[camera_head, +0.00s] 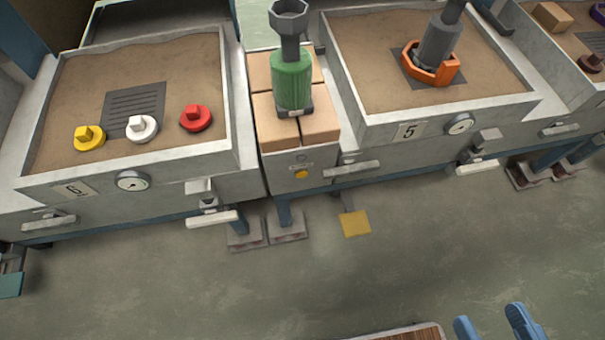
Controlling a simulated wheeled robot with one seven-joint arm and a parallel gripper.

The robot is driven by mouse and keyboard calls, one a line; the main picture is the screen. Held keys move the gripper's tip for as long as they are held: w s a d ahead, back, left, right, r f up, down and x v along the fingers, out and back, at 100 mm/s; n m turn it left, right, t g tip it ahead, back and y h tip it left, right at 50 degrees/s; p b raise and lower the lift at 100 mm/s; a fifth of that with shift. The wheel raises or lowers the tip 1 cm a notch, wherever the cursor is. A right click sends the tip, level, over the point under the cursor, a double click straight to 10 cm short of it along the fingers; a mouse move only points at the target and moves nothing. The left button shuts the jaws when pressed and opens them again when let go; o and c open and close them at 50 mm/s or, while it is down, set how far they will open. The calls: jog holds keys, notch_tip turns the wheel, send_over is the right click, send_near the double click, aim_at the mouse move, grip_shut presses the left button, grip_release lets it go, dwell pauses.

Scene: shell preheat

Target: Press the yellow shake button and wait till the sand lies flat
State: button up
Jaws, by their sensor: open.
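A small round yellow button (301,174) sits on the front of the narrow cabinet (285,182) between two sand boxes. Its label is too small to read. The left sand box (130,163), marked 6, holds brown sand (75,85) with an uneven back edge. The right sand box (440,122), marked 5, holds sand (360,55) that looks mostly level. My gripper (490,313) shows its two blue fingers at the bottom right, apart and empty. It is far from the button, over the floor.
Yellow, white and red knobbed pieces (141,128) rest in the left box. An orange piece under a grey cylinder (438,45) stands in the right box. A yellow pedal (355,223) lies low in front.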

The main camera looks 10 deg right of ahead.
grip_shut()
dwell(0.3)
dwell(1.1)
